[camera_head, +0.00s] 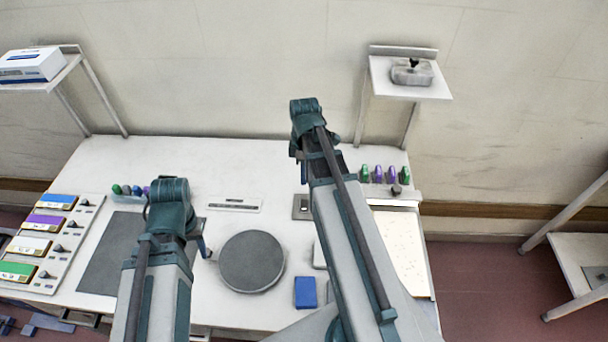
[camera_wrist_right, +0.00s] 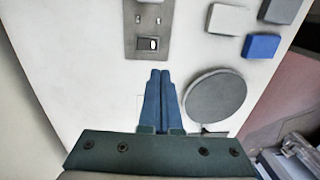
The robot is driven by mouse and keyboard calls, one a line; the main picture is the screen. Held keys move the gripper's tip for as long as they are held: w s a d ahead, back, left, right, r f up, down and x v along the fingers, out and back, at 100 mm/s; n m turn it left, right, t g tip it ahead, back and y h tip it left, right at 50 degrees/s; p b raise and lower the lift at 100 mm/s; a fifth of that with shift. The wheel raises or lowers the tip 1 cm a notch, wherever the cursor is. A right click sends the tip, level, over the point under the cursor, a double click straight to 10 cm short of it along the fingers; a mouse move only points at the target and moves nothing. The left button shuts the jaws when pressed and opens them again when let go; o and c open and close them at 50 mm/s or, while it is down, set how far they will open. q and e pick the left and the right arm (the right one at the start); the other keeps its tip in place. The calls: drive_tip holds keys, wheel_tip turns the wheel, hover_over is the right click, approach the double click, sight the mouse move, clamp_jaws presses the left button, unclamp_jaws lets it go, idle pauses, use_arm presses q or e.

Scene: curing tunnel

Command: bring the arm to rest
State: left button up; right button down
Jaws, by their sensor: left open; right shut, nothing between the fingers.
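My left arm comes in from the lower left in the head view.
The dark mat (camera_head: 107,262) and a panel of coloured blocks (camera_head: 42,245) lie left. The disc (camera_head: 251,262) and a blue block (camera_head: 305,292) lie at the front centre. Small coloured pieces (camera_head: 378,174) stand right of my right arm. Wall shelves (camera_head: 385,80) stand behind.

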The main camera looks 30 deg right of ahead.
drive_tip(key=s+a+f+m+h+b, duration=0.1)
drive_tip(key=s+a+m, duration=0.3)
drive_tip(key=a, duration=0.7)
drive_tip(key=s+a+f+m+b, duration=0.2)
drive_tip(key=s+a+m, duration=0.1)
drive_tip(key=a, duration=0.9)
drive_tip(key=shift+s+a+f+m+t+h+b, duration=0.2)
drive_tip(key=shift+s+f+m+t+h+b, duration=0.15)
drive_tip(key=shift+s, duration=0.4)
